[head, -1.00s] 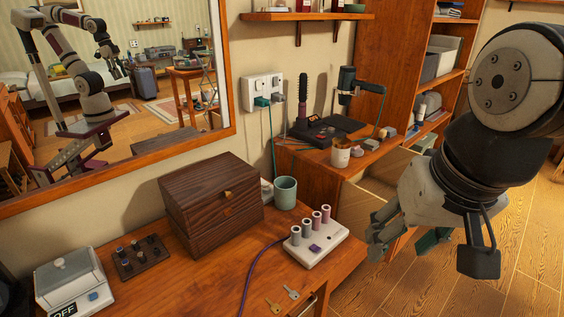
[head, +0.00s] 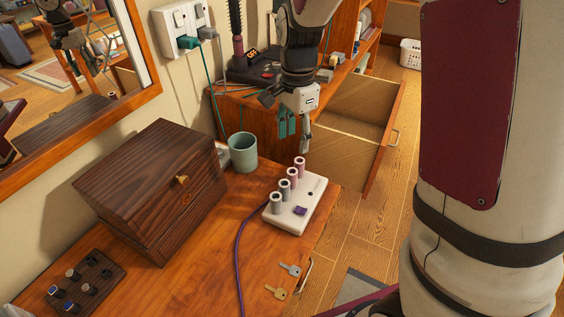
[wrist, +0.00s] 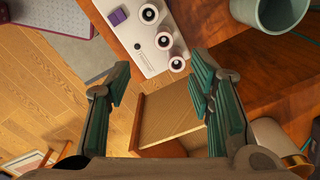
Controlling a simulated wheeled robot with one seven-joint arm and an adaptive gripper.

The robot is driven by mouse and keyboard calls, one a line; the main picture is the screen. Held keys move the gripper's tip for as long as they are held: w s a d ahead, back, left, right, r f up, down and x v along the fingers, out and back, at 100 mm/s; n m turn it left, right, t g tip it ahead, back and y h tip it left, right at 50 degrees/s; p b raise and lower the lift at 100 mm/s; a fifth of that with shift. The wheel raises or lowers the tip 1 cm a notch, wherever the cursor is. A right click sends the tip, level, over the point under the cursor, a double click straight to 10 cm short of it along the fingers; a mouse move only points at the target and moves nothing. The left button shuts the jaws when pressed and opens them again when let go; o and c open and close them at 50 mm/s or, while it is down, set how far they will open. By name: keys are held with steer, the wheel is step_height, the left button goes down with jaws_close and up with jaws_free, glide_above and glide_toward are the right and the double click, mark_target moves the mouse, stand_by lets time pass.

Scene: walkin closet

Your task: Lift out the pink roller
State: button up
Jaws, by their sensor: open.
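A white roller base (head: 300,214) with a purple switch stands near the right edge of the wooden table. Several upright rollers stand on it in a row. The two at the far end look pink, the farthest (head: 300,164) and the one beside it (head: 292,177); the nearer ones look greyer. My gripper (head: 297,135) is above and beyond the far end of the base, fingers down, open and empty. In the wrist view the open gripper (wrist: 163,76) has teal finger pads, and the farthest roller (wrist: 176,64) shows just past the tips, between them.
A teal cup (head: 243,152) and dark wooden box (head: 150,190) stand left of the base. A purple cord (head: 240,250) runs from it, and two keys (head: 290,269) lie in front. An open drawer (head: 360,115) lies beyond my gripper.

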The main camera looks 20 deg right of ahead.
glide_above(292, 173)
steer(key=s, duration=0.1)
step_height(292, 173, down, 8)
steer(key=shift+w+a+f+b, duration=0.1)
steer(key=shift+f+b, duration=0.1)
steer(key=shift+f, duration=0.75)
steer(key=shift+w+d+f+b, duration=0.1)
steer(key=shift+f+b, duration=0.1)
steer(key=shift+f, duration=0.75)
steer(key=shift+w+a+f+b, duration=0.1)
steer(key=shift+f+b, duration=0.1)
steer(key=shift+f, duration=0.75)
steer(key=shift+c, duration=0.5)
jaws_close()
